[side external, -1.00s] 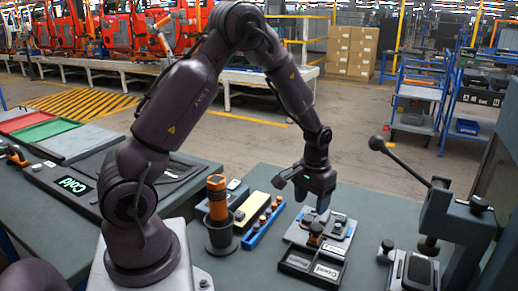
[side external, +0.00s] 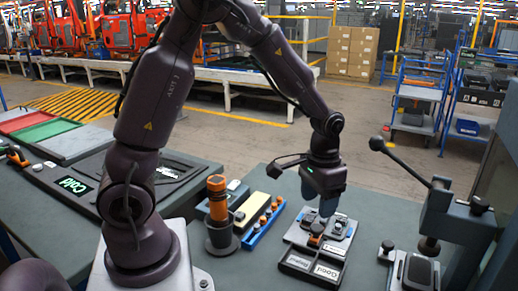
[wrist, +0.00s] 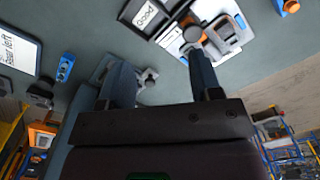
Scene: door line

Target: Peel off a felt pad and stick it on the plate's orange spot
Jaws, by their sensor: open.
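My gripper (side external: 325,204) points down over a light board (side external: 342,231) carrying grey metal parts. It is open, and its two fingers stand apart with nothing between them in the wrist view (wrist: 158,72). An orange patch with a dark knob-like piece (side external: 316,229) shows at the board's near side. The orange also shows in the wrist view (wrist: 193,33), close to the right fingertip. I cannot tell whether this is the plate's orange spot. I cannot make out a felt pad or its backing sheet. The fingers hide part of the board.
A black two-part tray (side external: 311,268), one label reading "Good", lies before the board. To the left are a blue rack (side external: 262,224) with orange-topped pieces and an orange-and-black cylinder in a dark cup (side external: 220,240). A lever press (side external: 448,215) stands at right.

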